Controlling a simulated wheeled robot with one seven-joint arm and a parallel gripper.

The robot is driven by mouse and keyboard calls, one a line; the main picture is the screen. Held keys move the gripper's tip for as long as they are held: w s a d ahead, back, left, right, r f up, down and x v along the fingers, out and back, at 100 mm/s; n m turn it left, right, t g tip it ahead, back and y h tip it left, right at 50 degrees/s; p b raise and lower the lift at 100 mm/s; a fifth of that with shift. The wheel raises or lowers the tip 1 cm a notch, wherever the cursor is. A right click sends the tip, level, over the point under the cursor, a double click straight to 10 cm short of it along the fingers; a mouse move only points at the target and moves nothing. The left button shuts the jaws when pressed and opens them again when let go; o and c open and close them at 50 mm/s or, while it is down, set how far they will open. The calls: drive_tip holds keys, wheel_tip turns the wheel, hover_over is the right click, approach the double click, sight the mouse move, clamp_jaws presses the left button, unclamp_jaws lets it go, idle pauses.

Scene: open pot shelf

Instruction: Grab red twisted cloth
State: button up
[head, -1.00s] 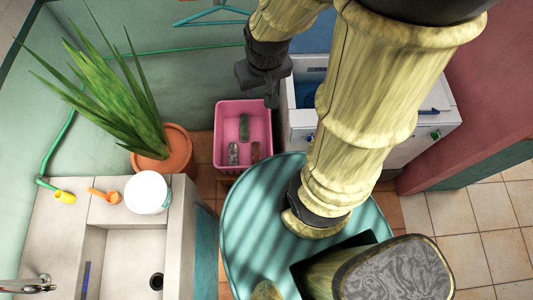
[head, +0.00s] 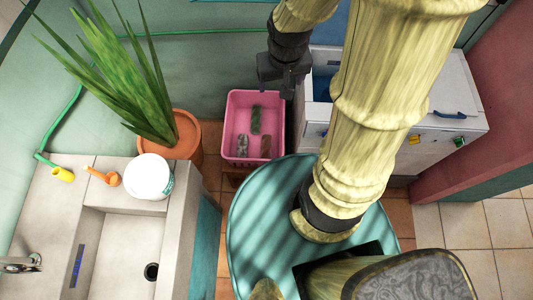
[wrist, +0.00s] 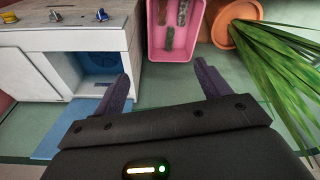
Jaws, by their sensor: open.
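A pink basket (head: 284,134) stands on the floor near the back wall in the head view. Three rolled or twisted cloths lie in it: a dark green one (head: 256,120), a greyish one (head: 242,146) and a reddish-brown one (head: 266,146) at the front right. My gripper (head: 287,88) hangs above and beside the basket's back right corner, apart from the cloths. In the wrist view my gripper (wrist: 162,92) is open and empty, and the pink basket (wrist: 157,50) is at the top, beyond the fingers. The reddish cloth (wrist: 162,12) is partly visible there.
A white washing unit (head: 385,110) with knobs stands right of the basket. A potted plant (head: 185,140) in a terracotta pot is to its left. A concrete sink (head: 125,230) with a white bucket (head: 149,178) is at the lower left.

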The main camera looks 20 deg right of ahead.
drive_tip(key=w+f+m+b, duration=0.1)
drive_tip(key=w+f+b, duration=0.2)
drive_tip(key=f+b, duration=0.8)
drive_tip(key=w+f+m+g+b, duration=0.1)
drive_tip(key=w+f+b, duration=0.3)
drive_tip(key=f+b, duration=0.7)
drive_tip(key=w+f+m+g+b, duration=0.1)
drive_tip(key=w+f+b, duration=0.2)
drive_tip(key=f+b, duration=0.8)
wheel_tip(320, 180, down, 16)
drive_tip(key=shift+w+r, duration=0.1)
drive_tip(key=shift+w, duration=0.25)
drive_tip(key=shift+b, duration=0.3)
drive_tip(key=b, duration=0.5)
hover_over(266, 148)
drive_tip(key=f, duration=1.2)
drive_tip(key=shift+s+d, duration=0.2)
drive_tip(key=shift+s, duration=0.2)
drive_tip(key=shift+f, duration=0.15)
drive_tip(key=shift+f, duration=0.1)
drive_tip(key=f, duration=0.1)
drive_tip(key=f+b, duration=0.1)
drive_tip(key=f, duration=0.1)
drive_tip(key=w+f+b, duration=0.1)
drive_tip(key=f, duration=0.1)
drive_tip(key=shift+a+f, duration=0.1)
